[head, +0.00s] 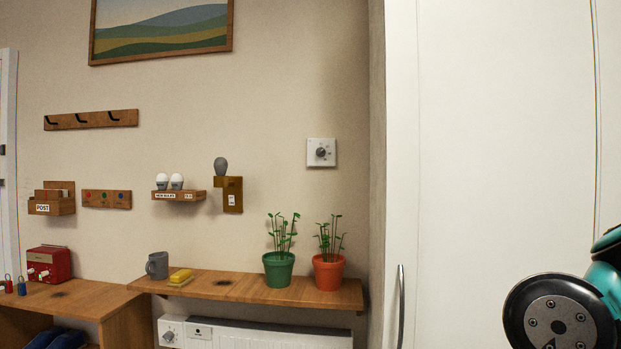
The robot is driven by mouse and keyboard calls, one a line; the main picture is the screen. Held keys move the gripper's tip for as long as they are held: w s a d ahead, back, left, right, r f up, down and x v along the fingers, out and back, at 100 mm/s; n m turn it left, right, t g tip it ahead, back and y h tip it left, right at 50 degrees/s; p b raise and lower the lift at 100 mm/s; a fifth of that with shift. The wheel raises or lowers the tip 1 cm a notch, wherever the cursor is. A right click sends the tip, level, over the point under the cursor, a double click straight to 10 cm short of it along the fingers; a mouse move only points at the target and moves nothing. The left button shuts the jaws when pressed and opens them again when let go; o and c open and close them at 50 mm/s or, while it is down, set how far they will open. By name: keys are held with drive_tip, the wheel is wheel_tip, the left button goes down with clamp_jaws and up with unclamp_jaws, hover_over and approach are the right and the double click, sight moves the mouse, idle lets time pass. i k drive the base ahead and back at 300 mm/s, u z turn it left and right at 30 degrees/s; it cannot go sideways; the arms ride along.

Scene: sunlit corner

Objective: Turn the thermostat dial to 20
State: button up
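A white square wall plate (314,144) with a round grey dial (321,152) is on the beige wall, right of centre and above the plants. Small marks surround the dial, but its numbers and pointer are too small to read. Another round knob (169,336) is at the left end of a white radiator-like unit (275,338) below the shelf; its setting cannot be read either. My gripper is not in view. Only a black and teal part of my arm shows at the lower right, well away from both dials.
A wooden shelf (205,287) holds a grey mug (157,265), a yellow sponge (180,276), a green-potted plant (279,268) and an orange-potted plant (328,271). A large white door (500,150) with a metal handle (401,305) fills the right side.

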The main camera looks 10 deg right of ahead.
sight(320, 153)
drive_tip(key=i, duration=0.25)
drive_tip(key=u, duration=1)
drive_tip(key=i, duration=2.65)
drive_tip(key=z, duration=2.65)
